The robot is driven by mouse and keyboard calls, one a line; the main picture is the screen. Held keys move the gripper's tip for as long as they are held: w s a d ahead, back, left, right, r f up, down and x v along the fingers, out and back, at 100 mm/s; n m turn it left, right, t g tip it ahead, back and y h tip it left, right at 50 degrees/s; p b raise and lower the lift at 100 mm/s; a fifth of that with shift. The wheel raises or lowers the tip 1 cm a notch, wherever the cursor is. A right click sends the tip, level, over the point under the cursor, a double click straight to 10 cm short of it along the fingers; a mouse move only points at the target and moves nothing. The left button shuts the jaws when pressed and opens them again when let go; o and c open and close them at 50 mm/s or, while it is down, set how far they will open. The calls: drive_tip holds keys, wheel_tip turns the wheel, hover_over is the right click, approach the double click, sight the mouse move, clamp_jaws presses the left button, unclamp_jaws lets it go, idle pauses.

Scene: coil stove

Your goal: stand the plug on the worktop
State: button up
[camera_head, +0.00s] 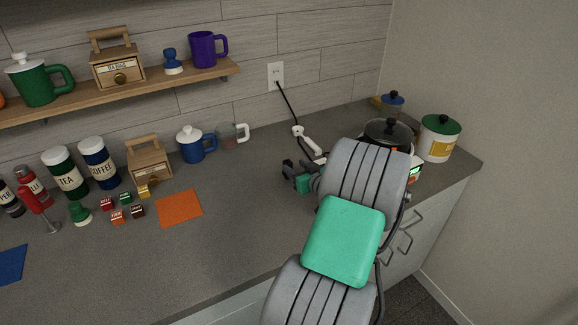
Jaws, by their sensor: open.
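A black cord (289,104) runs from the wall outlet (276,74) down to a slim white piece (310,144), which looks like a power strip or socket and lies on the worktop (245,205). A small white end (297,131) shows at its far tip. I cannot make out a separate loose plug; one may be hidden behind my arm or gripper. My gripper (289,170) is open, low over the worktop just in front and left of the white piece, and apart from it. Nothing shows between its fingers.
My arm hides much of the right worktop. A lidded dark pot (388,131) and a green-lidded canister (438,138) stand right. The centre worktop is clear.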

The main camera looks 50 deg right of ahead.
drive_tip(key=v, duration=0.6)
drive_tip(key=w+a+n+g+y, duration=0.2)
drive_tip(key=w+a+y, duration=0.15)
drive_tip(key=a, duration=0.65)
drive_tip(key=w+a+n+g+y, duration=0.2)
drive_tip(key=w+a, duration=0.2)
drive_tip(key=a, duration=0.6)
drive_tip(key=s+a+r+g, duration=0.1)
drive_tip(key=s+a+g, duration=0.2)
drive_tip(key=s+a, duration=0.3)
drive_tip(key=s+a+r+g, duration=0.1)
drive_tip(key=s+a+g, duration=0.2)
drive_tip(key=s+a, duration=0.4)
drive_tip(key=a+h+b, duration=0.1)
drive_tip(key=a, duration=0.6)
drive_tip(key=shift+r, duration=0.3)
drive_tip(key=shift+s, duration=0.1)
